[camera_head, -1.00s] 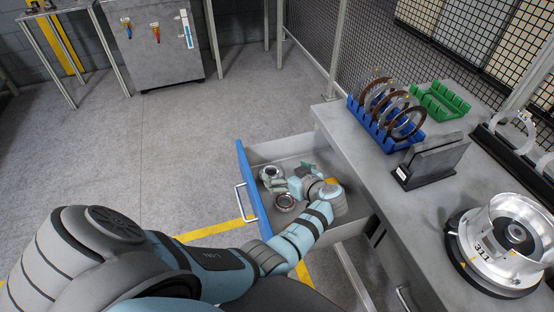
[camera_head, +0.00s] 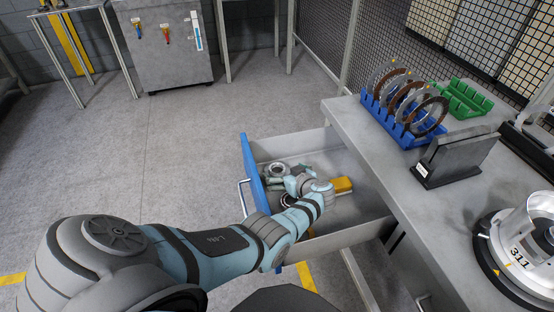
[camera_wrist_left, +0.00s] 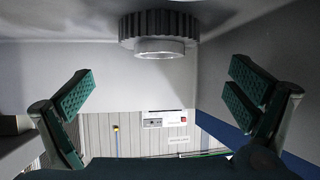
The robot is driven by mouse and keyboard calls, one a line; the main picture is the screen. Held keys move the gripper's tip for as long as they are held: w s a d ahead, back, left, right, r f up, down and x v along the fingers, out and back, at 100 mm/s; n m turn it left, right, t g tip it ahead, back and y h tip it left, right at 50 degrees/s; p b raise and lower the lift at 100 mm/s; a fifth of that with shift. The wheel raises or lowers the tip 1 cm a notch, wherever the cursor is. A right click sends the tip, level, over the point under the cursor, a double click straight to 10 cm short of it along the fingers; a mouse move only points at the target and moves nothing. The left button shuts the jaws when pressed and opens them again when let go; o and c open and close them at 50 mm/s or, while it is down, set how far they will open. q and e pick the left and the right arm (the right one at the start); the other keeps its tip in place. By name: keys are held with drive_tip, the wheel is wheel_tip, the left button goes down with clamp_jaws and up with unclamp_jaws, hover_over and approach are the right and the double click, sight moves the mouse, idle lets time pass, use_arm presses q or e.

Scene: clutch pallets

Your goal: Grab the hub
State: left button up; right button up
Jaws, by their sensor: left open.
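The open drawer (camera_head: 345,235) has a blue front and holds round metal parts. One ring-shaped hub (camera_head: 277,170) lies near the drawer front; a second round part (camera_head: 287,200) is partly hidden by my wrist. In the left wrist view, a hub (camera_wrist_left: 159,47) with a dark toothed rim and silver centre shows at the top middle, between and beyond the fingers. I cannot tell which of the two it is. My left gripper (camera_head: 289,179) is inside the drawer, close to these parts. Its fingers are spread wide and empty in the left wrist view (camera_wrist_left: 160,100). My right gripper is not in view.
A yellow block (camera_head: 342,184) lies in the drawer beside my wrist. The grey bench (camera_head: 385,175) carries a blue rack (camera_head: 398,130) of discs, a green rack (camera_head: 462,98), a dark stand (camera_head: 452,162) and a silver housing (camera_head: 525,245). Drawer walls surround the gripper.

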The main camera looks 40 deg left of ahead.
sight(274, 166)
use_arm(q)
drive_tip(key=b+x, duration=0.1)
drive_tip(key=x, duration=0.1)
drive_tip(key=b+x, duration=0.2)
drive_tip(key=shift+f, duration=0.4)
drive_tip(key=shift+w+a, duration=0.15)
drive_tip(key=shift+a, duration=0.05)
drive_tip(key=shift+r, duration=0.15)
drive_tip(key=shift+c, duration=1)
drive_tip(key=shift+d, duration=0.1)
drive_tip(key=c, duration=2)
drive_tip(key=shift+o, duration=0.2)
drive_tip(key=shift+r, duration=0.1)
